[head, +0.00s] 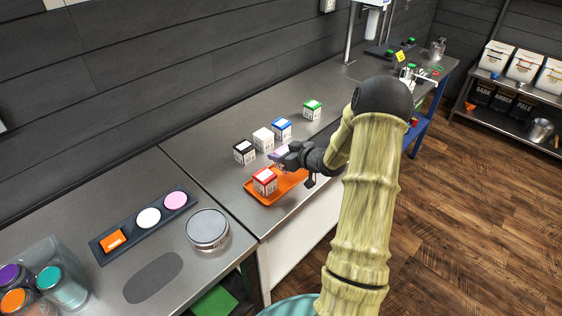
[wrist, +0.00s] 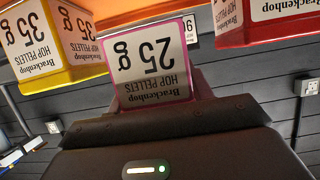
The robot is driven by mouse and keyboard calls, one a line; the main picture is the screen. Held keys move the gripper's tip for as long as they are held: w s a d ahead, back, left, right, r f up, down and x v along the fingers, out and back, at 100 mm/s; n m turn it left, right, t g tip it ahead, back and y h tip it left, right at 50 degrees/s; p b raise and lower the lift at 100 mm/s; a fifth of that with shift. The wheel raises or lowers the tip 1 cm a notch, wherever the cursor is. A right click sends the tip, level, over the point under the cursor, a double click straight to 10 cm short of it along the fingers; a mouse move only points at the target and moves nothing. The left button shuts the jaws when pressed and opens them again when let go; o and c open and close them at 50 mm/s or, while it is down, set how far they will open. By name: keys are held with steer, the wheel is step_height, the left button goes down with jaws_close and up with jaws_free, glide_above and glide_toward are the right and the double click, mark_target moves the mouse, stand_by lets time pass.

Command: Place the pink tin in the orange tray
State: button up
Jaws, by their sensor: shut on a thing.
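My gripper (head: 284,158) is shut on the pink tin (head: 277,153) at the back part of the orange tray (head: 287,186). In the wrist view, which is upside down, the pink tin (wrist: 149,60) shows a white 25 g hop pellets label in a pink edge. The orange tray (wrist: 140,10) fills the top of that view behind it. I cannot tell whether the tin touches the tray. A red tin (head: 265,181) stands in the tray's left part and also shows in the wrist view (wrist: 236,38). The fingertips are mostly hidden.
A yellow-edged 35 g tin (wrist: 75,74) is close beside the pink tin in the wrist view. Black (head: 244,152), white (head: 263,139), blue (head: 282,129) and green (head: 312,110) tins stand behind the tray. A round scale (head: 207,229) is at left.

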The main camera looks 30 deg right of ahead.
steer(key=shift+a+r, duration=0.1)
steer(key=shift+a, duration=0.05)
steer(key=shift+a, duration=0.1)
step_height(320, 180, down, 3)
steer(key=shift+a+f, duration=0.1)
steer(key=shift+f, duration=0.3)
steer(key=shift+f, duration=0.15)
steer(key=o, duration=1)
